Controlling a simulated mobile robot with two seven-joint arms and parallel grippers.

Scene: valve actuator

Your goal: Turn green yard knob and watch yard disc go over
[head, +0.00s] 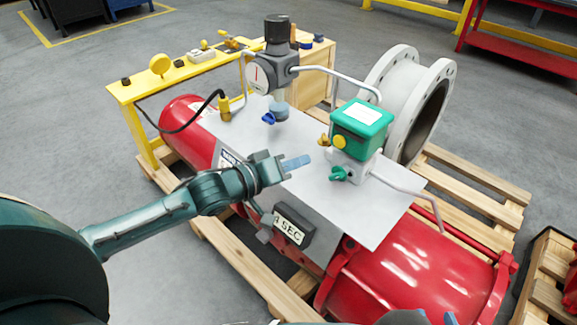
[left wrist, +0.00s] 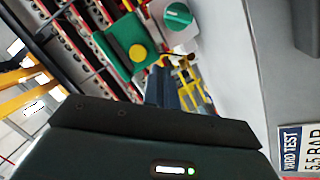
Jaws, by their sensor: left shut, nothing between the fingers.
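My right gripper (head: 450,318) shows only as a sliver at the bottom edge.
Grey pipes (head: 400,188) run near the box. A big grey flange (head: 405,100) is at the back.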

